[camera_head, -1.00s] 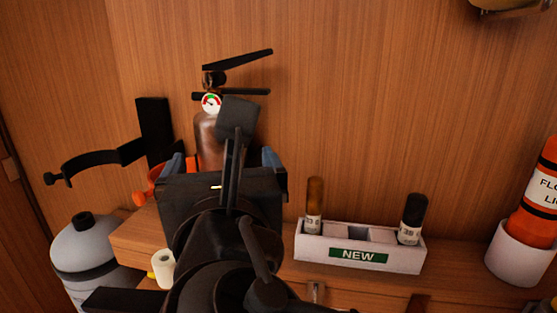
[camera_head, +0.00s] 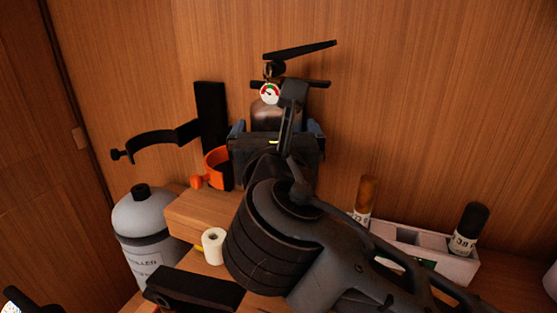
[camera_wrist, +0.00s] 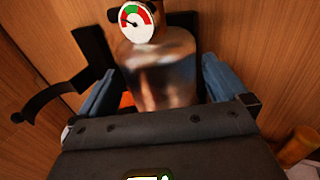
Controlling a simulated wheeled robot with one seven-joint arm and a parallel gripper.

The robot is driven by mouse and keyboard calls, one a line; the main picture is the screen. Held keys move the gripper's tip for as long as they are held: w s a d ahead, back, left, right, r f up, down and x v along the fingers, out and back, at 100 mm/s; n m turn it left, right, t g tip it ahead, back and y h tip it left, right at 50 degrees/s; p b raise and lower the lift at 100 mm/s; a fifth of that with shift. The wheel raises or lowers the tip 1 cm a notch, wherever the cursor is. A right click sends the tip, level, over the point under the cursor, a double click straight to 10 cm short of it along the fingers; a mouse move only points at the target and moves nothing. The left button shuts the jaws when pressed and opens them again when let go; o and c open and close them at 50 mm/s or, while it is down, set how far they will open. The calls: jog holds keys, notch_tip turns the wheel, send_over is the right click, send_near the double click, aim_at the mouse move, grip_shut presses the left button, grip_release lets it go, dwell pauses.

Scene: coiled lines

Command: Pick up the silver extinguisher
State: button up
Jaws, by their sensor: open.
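The silver extinguisher (camera_head: 275,117) stands upright against the wood wall, with a black lever handle and a round pressure gauge. Its shiny metal body reflects the brown wood, and it also shows in the wrist view (camera_wrist: 165,70). My gripper (camera_head: 277,132) is open in front of it, with a blue-grey finger on each side of the body. In the wrist view the fingers (camera_wrist: 160,90) flank the body with no clear sign of contact. The lower part of the extinguisher is hidden behind my gripper.
A black wall bracket (camera_head: 170,137) and an orange ring clamp (camera_head: 215,167) are left of the extinguisher. A grey cylinder (camera_head: 145,228) stands lower left. A white roll (camera_head: 213,245) sits on the wooden shelf (camera_head: 200,217). A white holder (camera_head: 425,254) with dark-capped tubes is at the right.

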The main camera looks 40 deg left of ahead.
jog(key=c, duration=1.8)
jog(key=shift+r, duration=0.2)
grip_shut()
